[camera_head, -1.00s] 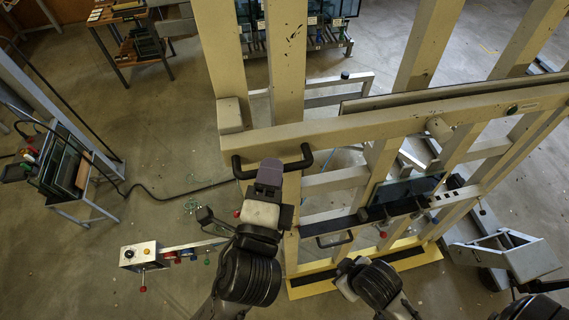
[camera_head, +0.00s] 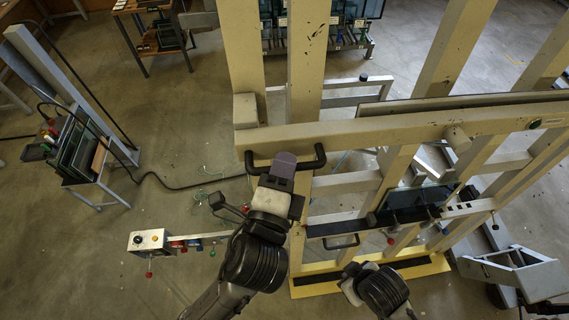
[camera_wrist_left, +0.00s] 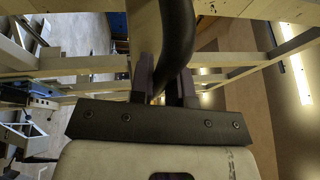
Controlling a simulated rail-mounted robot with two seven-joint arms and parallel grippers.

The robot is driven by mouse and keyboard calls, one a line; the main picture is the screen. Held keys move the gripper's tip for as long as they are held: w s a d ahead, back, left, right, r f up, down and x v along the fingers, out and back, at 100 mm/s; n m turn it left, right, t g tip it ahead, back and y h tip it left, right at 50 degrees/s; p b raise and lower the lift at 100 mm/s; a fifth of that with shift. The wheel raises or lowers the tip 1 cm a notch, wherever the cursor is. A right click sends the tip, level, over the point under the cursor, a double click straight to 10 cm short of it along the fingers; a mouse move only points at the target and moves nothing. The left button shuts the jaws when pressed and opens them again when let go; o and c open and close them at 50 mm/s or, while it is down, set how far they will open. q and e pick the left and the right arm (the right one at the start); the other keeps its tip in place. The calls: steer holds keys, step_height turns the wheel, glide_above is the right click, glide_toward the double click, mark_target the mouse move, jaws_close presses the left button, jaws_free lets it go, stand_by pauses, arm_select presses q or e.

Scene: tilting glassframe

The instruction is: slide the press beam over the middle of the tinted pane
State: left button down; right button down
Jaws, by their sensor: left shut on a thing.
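The press beam (camera_head: 400,127) is a long cream bar lying across the upright posts of the tilted frame. A black U-shaped handle (camera_head: 319,157) is fixed near its left end. My left gripper (camera_head: 284,165) is shut on this handle; in the left wrist view the black tube (camera_wrist_left: 178,35) passes between the fingers (camera_wrist_left: 166,85). The tinted pane (camera_head: 413,199) is a small dark sheet low on the frame, right of my left gripper and below the beam. It stands at a dark ledge (camera_head: 335,228). My right wrist (camera_head: 352,287) is low in the picture; its fingers are unclear.
A control box (camera_head: 150,240) with coloured knobs stands on the left. A rack of dark panes (camera_head: 80,150) is at the far left. A grey bracket (camera_head: 520,272) stands at lower right. The yellow-edged base (camera_head: 320,281) lies below the frame. Floor left of the frame is mostly open.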

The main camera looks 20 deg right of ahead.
arm_select(q)
steer(key=shift+f, duration=0.1)
steer(key=s+a+f+b, duration=0.1)
steer(key=s+f+b, duration=0.2)
steer(key=f+b, duration=1.2)
steer(key=s+a+f+b, duration=0.1)
steer(key=s+f+b, duration=0.2)
steer(key=f+b, duration=1.3)
steer(key=shift+s+f, duration=0.15)
steer(key=shift+f, duration=10.95)
steer(key=c, duration=1.2)
jaws_free()
steer(key=shift+r, duration=0.1)
steer(key=shift+o, duration=0.5)
